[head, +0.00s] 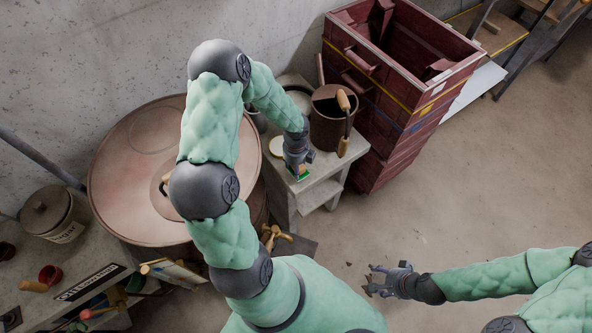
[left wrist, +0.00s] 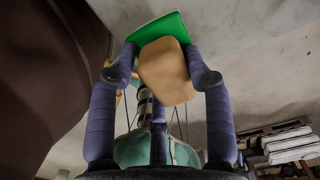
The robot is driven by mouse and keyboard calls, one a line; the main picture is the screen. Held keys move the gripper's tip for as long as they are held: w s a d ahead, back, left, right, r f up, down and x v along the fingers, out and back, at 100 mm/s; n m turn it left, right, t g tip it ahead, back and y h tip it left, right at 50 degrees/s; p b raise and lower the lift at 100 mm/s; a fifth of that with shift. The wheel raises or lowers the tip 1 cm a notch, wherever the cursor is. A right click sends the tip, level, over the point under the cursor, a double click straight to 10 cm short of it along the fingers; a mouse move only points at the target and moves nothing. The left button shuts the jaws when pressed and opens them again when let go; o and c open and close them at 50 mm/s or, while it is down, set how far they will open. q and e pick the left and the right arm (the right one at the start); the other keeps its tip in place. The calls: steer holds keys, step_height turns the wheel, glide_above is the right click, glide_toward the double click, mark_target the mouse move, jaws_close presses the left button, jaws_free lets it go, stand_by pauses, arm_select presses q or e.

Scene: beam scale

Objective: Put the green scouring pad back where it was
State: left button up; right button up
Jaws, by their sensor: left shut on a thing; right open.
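The green scouring pad (head: 303,174) shows at the tip of my left gripper (head: 298,172), over the near edge of a small pale stand (head: 322,189). In the left wrist view the pad (left wrist: 160,32) is a flat green piece with a pale edge, between the two fingertips of my left gripper (left wrist: 167,62). A tan block (left wrist: 167,72) lies against it between the fingers; I cannot tell whether it is part of the pad. My left gripper is shut on the pad. My right gripper (head: 377,282) is open and empty above the bare floor.
On the stand are a dark brown pot (head: 327,128) with a wooden-handled tool and a pale round item (head: 278,147). A large copper vessel (head: 125,205) stands left, stacked red crates (head: 405,95) behind right. A cluttered bench (head: 25,290) fills the lower left. Floor at right is clear.

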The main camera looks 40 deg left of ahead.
arm_select(q)
steer(key=shift+f, duration=1.05)
steer(key=shift+f+b, duration=0.15)
steer(key=shift+b, duration=0.15)
steer(key=o, duration=1)
